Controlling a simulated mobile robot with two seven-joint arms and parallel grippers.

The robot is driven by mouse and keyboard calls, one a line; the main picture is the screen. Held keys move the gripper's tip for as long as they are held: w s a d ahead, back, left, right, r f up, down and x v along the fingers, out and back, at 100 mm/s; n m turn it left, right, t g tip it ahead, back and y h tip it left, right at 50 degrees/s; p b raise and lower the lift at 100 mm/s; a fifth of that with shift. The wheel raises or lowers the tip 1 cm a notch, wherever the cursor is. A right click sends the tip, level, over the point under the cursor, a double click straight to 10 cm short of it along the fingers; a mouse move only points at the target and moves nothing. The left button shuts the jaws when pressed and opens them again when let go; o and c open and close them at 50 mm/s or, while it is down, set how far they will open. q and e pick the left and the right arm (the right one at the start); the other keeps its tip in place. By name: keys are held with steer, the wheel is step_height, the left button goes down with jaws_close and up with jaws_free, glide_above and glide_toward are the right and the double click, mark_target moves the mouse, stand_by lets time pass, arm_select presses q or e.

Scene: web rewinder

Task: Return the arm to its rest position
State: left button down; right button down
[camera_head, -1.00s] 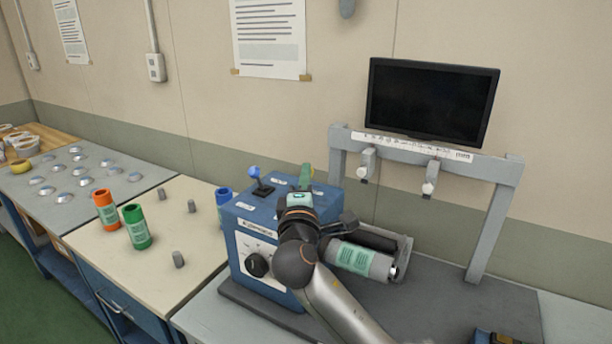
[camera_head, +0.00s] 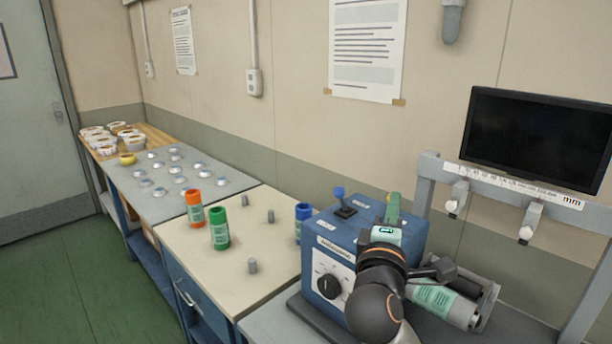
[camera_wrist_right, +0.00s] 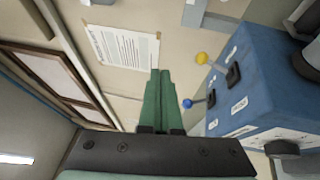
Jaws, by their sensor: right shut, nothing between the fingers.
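My right arm comes up from the bottom right of the head view, in front of the blue machine box (camera_head: 335,247). Its gripper (camera_head: 393,208) has green fingers that point up above the top of the box. In the right wrist view the green fingers (camera_wrist_right: 158,100) lie together with nothing between them. The blue box (camera_wrist_right: 262,75) is to their right, with a blue-knobbed lever and a yellow-knobbed lever (camera_wrist_right: 201,58). The fingers appear apart from both levers. My left gripper is not in view.
A grey roll with a green label (camera_head: 440,300) lies beside the box, partly behind my arm. A monitor (camera_head: 538,138) stands above a grey frame. Orange (camera_head: 194,208), green (camera_head: 219,229) and blue cylinders stand with grey pegs on the cream table (camera_head: 215,275). Green floor is clear at left.

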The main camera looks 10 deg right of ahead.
steer(key=s+a+f+m+g+y, duration=0.1)
steer(key=s+f+m+g+y, duration=0.3)
steer(key=f, duration=0.8)
steer(key=s+f+m+g+y, duration=0.1)
steer(key=s+f+g+y, duration=0.15)
steer(key=s+f, duration=0.7)
steer(key=s+a+f+m+g+y, duration=0.2)
steer(key=s+f+m+g, duration=0.1)
steer(key=s+f, duration=0.4)
steer(key=s+a+f+m+g+y, duration=0.2)
steer(key=s+a+f+g+y, duration=0.1)
steer(key=s+f, duration=0.4)
steer(key=w+a+f+t+y, duration=0.1)
steer(key=w+a+f+t, duration=0.1)
steer(key=f, duration=0.3)
steer(key=w+a+f+t+y, duration=0.1)
steer(key=w+a+f+t, duration=0.1)
steer(key=f, duration=0.4)
steer(key=shift+a+f+t, duration=0.25)
steer(key=shift+a+t, duration=0.05)
steer(key=shift+t, duration=0.45)
